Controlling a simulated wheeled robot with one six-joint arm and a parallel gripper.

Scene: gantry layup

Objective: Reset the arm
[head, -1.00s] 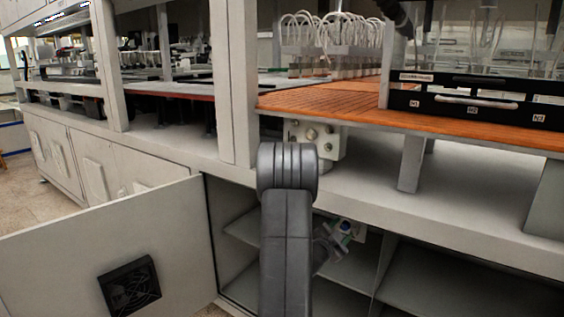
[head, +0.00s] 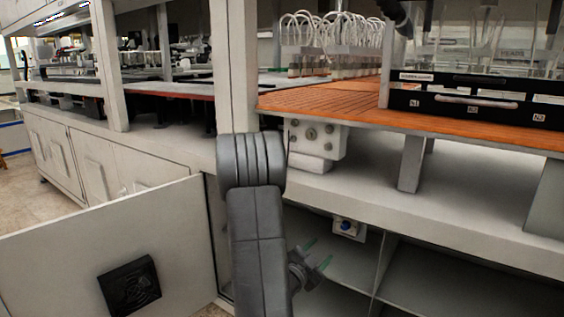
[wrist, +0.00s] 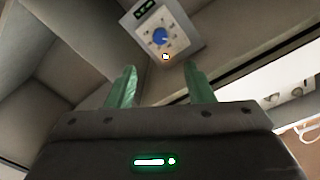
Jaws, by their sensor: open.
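My arm shows in the head view, bent down in front of the open cabinet. My gripper (head: 318,253) is low, at the cabinet opening, with green fingers pointing up and right. In the wrist view my gripper (wrist: 158,88) has its two green fingers apart, with nothing between them. A small white control box with a blue knob (head: 347,227) is fixed under the counter at the top of the opening. It also shows beyond the fingertips in the wrist view, where the box (wrist: 178,42) has a green display and a small lit orange light. The fingers are apart from it.
The open cabinet door (head: 60,255), with a black vent, stands at the left. Inside are shelves and a divider (head: 377,270). The counter edge (head: 440,225) runs above, with a post (head: 233,70) and an orange slatted deck (head: 320,98) over it.

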